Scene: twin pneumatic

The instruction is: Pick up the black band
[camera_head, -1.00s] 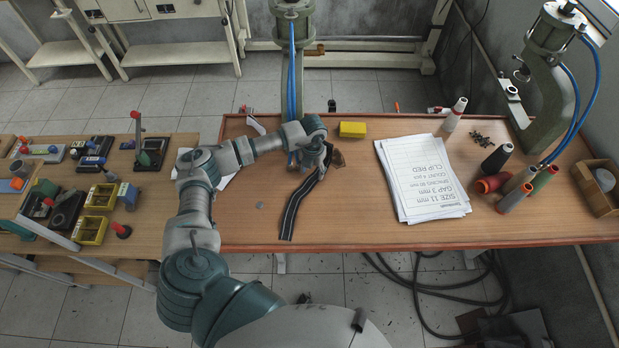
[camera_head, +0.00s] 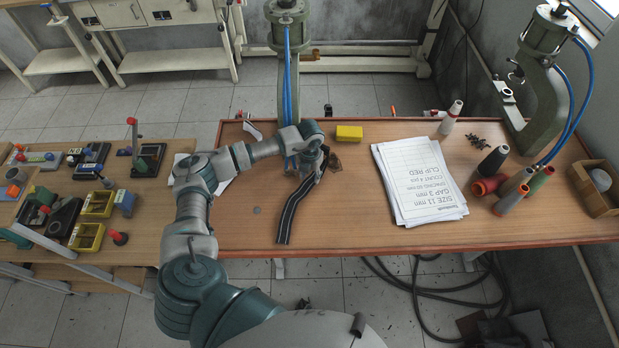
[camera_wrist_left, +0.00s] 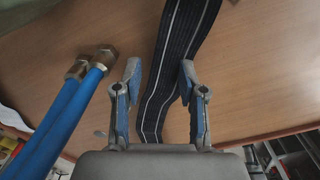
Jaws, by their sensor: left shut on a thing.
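The black band (camera_head: 290,214) is a long dark strip with pale lines along its length. Its near end reaches toward the front edge of the wooden table. My left gripper (camera_head: 321,168) is at the band's far end, low over the table. In the left wrist view, the band (camera_wrist_left: 186,38) runs between the two fingers of my left gripper (camera_wrist_left: 159,70), which is shut on it. The gripped part is partly hidden by the gripper in the head view. My right gripper is not in view.
Blue hoses (camera_wrist_left: 60,122) with brass fittings are close beside the left gripper. A yellow block (camera_head: 349,133) lies just beyond it. A stack of papers (camera_head: 418,180) and thread spools (camera_head: 489,185) are to the right. The table's front middle is clear.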

